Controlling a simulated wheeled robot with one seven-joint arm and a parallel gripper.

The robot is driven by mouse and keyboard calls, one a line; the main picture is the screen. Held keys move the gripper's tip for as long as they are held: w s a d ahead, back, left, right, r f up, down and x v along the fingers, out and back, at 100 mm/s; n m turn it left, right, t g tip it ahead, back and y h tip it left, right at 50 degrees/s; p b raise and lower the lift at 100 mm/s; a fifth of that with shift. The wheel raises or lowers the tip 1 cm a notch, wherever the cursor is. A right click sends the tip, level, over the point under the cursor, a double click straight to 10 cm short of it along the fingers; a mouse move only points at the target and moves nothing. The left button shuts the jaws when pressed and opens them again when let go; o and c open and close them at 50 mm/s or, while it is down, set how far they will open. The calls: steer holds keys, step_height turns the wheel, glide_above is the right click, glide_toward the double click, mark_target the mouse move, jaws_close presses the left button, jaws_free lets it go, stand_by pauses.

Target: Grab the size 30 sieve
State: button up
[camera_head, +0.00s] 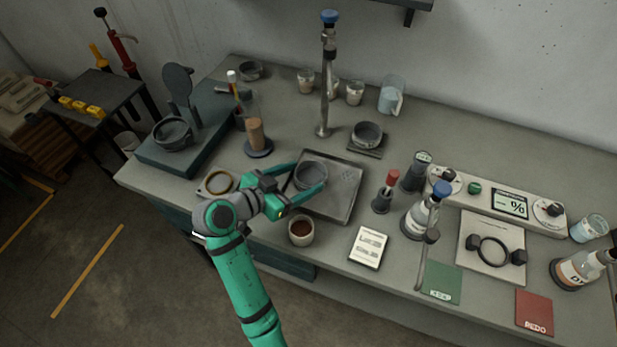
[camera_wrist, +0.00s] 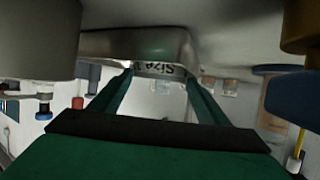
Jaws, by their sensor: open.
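A small round grey sieve (camera_head: 311,175) sits in the metal tray (camera_head: 345,196) in the middle of the bench. My gripper (camera_head: 309,177) is open, its two green fingers reaching along either side of this sieve. I cannot tell whether they touch it. In the wrist view, a band with upside-down lettering, seemingly "Size" (camera_wrist: 157,70), shows between the fingertips; its number is not legible. Other sieve-like bowls are a grey one on the dark block (camera_head: 172,133), one on a small stand (camera_head: 367,134) and one at the back (camera_head: 250,70). Their sizes are not readable.
A brass-coloured ring (camera_head: 217,182) lies left of my gripper, and a cup of brown material (camera_head: 301,231) stands in front. A tall metal post (camera_head: 325,90) rises behind the tray. A red-topped bottle (camera_head: 385,192) and a flask (camera_head: 420,217) stand to the right.

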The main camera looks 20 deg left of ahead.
steer(key=shift+x, duration=1)
steer(key=shift+d, duration=0.15)
steer(key=c, duration=0.8)
steer(key=shift+o, duration=0.2)
steer(key=shift+r, duration=0.2)
